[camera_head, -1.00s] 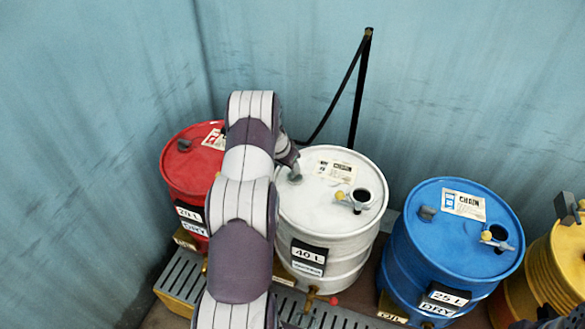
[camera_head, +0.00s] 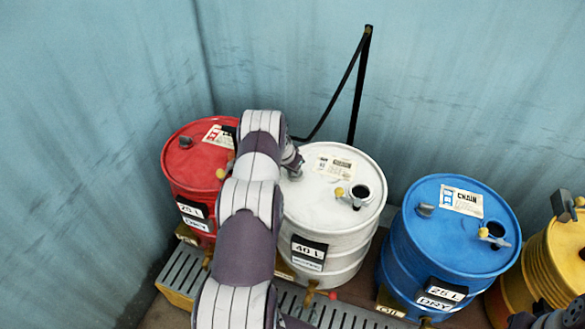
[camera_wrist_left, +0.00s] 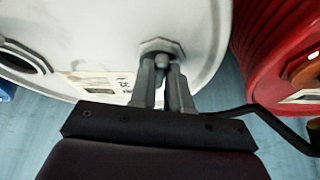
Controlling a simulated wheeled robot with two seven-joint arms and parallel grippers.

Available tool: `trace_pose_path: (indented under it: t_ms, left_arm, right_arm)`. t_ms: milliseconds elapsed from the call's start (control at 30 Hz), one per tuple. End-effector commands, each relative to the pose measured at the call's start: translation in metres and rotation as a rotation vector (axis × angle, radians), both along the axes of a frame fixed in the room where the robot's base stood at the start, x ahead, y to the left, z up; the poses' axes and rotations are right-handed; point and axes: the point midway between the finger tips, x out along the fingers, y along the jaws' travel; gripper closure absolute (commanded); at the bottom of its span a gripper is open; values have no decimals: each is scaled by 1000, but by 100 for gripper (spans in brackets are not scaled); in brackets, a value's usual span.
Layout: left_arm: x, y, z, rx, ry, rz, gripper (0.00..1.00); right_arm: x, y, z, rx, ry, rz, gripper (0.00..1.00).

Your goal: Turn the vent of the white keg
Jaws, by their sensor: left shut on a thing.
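The white keg (camera_head: 318,215) stands upright between the red and blue kegs, marked 40 L. Its vent (camera_wrist_left: 158,46) is a small grey fitting with a hex-shaped base on the lid, near the left rim in the head view. My left gripper (camera_wrist_left: 162,65) is above the lid with its two fingers shut on the vent's upright knob. In the head view my left gripper (camera_head: 294,163) is small and partly behind my arm. A dark part at the bottom right edge seems to be my right gripper (camera_head: 538,318), too cut off to read.
The red keg (camera_head: 192,165) stands close on the left, partly behind my arm. The blue keg (camera_head: 440,250) and yellow keg (camera_head: 555,265) stand on the right. The white lid has an open filler hole (camera_head: 361,192). A black post (camera_head: 360,90) stands behind; a slotted grate (camera_head: 185,275) lies in front.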

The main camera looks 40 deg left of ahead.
Motion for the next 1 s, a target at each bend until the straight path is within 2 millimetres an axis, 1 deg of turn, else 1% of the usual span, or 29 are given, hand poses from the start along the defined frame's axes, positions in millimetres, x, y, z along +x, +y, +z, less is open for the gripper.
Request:
trace_pose_path:
  t_ms: [100, 300, 633, 667, 700, 733, 1000]
  left_arm:
    - [0, -2, -2, 1, 2, 84, 100]
    - [0, -4, 0, 2, 3, 231, 100]
    - [1, -4, 0, 1, -1, 258, 100]
    - [1, -4, 0, 1, -1, 258, 76]
    - [1, -4, 0, 1, -1, 258, 64]
    - [1, -4, 0, 1, -1, 257, 57]
    - [1, -4, 1, 1, -1, 256, 57]
  right_arm:
    - [0, 0, -8, 0, 0, 0, 57]
    - [0, 0, -5, 0, 0, 0, 57]
    - [0, 0, -5, 0, 0, 0, 57]
    - [0, 0, -5, 0, 0, 0, 57]
    - [0, 0, -5, 0, 0, 0, 57]
    - [0, 0, -5, 0, 0, 0, 57]
    - [0, 0, -5, 0, 0, 0, 57]
